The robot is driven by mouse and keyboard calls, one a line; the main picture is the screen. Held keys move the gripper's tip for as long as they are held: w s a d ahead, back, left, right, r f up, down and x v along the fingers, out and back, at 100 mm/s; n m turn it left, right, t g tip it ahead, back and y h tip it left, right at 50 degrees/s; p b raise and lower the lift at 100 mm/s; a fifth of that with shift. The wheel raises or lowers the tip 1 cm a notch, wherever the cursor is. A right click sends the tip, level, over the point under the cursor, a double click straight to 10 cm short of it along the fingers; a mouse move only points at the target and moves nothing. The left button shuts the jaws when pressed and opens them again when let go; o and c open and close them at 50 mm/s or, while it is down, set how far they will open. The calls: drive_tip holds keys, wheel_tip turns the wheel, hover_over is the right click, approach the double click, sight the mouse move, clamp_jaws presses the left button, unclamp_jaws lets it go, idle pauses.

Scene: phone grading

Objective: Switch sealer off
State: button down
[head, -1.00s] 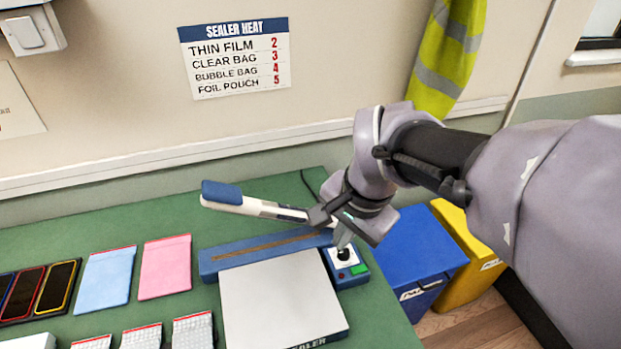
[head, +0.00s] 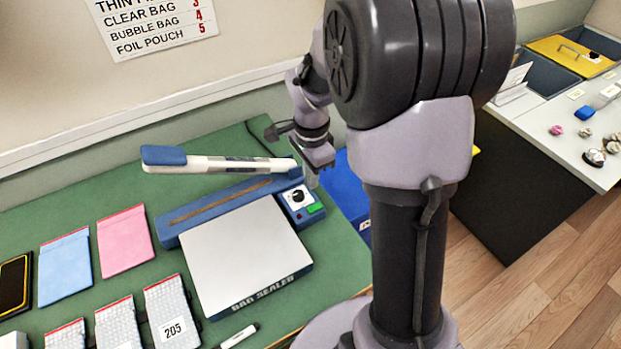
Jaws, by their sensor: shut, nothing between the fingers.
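The bag sealer (head: 240,262) stands on the green bench, with a blue body, a white plate and a raised white arm (head: 215,165) with a blue end. Its control panel at the right end carries a black knob (head: 298,195) on a white dial, a green switch (head: 315,209) and a small red spot. The green switch looks bright; I cannot tell its position. My gripper (head: 312,180) is shut and empty, pointing down just above and behind the panel, apart from the knob as far as I can see.
Blue (head: 66,266) and pink (head: 125,240) pouches, several bubble bags and phones lie left of the sealer. A white marker (head: 238,336) lies in front. A blue bin (head: 345,190) stands right of the bench. A sealer heat sign (head: 150,22) hangs on the wall.

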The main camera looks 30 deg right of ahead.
sight(312, 210)
wheel_tip(312, 210, down, 10)
drive_tip(key=b, duration=0.3)
drive_tip(key=shift+r, duration=0.15)
drive_tip(key=shift+a+f+b, duration=0.1)
drive_tip(key=shift+f+b, duration=0.4)
drive_tip(key=shift+b, duration=0.1)
drive_tip(key=shift+s+r, duration=0.15)
drive_tip(key=shift+r, duration=0.1)
drive_tip(key=shift+p, duration=0.3)
drive_tip(key=shift+d+r, duration=0.15)
drive_tip(key=shift+d, duration=0.7)
